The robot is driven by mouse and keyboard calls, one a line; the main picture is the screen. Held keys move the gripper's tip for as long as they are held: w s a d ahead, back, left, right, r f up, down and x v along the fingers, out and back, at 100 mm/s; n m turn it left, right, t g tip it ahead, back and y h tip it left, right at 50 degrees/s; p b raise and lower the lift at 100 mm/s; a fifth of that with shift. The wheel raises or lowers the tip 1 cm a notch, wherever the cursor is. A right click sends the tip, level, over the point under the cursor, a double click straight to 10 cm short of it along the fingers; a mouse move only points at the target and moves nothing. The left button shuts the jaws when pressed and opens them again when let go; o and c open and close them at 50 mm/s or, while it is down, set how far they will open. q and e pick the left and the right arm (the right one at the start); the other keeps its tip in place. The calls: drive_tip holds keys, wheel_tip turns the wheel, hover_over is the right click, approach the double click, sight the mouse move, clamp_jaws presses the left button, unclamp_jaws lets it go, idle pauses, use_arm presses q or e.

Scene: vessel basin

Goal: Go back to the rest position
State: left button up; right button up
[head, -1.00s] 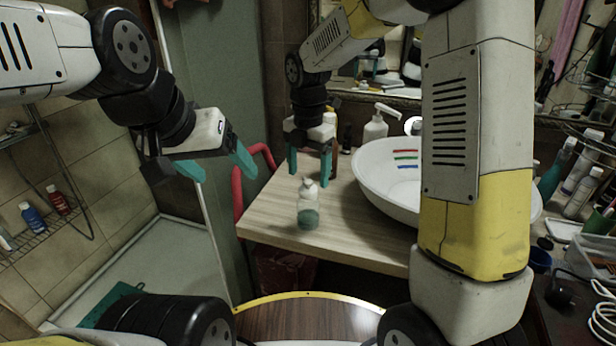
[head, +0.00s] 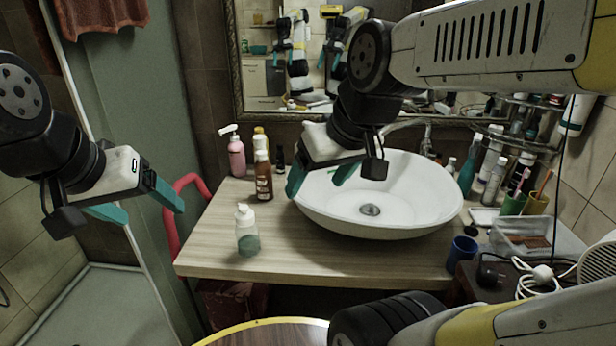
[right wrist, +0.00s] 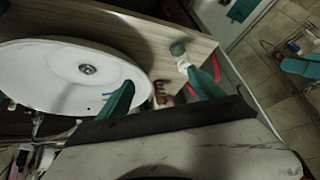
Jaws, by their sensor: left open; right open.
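My left gripper (head: 152,208) is open and empty in the head view, hanging in the air left of the wooden counter. My right gripper (head: 317,186) is open and empty, above the left part of the white basin (head: 440,205); its fingers also show in the right wrist view (right wrist: 162,92). A small clear bottle with green liquid and a white top (head: 247,238) stands upright on the counter (head: 215,220), apart from both grippers. It also shows in the right wrist view (right wrist: 179,50). The right gripper and wrist hide part of the basin's left side and back.
A pink pump bottle (head: 237,157) and a brown bottle (head: 263,180) stand at the counter's back left. A red rail (head: 172,225) is beside my left gripper. At the right are a blue cup (head: 462,252), a clear tray (head: 520,240) and several bottles.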

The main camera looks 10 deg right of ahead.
drive_tip(key=shift+s+d+f+m, duration=0.1)
drive_tip(key=shift+s+d+m, duration=0.15)
drive_tip(key=shift+s+m, duration=0.65)
drive_tip(key=shift+w, duration=0.2)
idle(0.4)
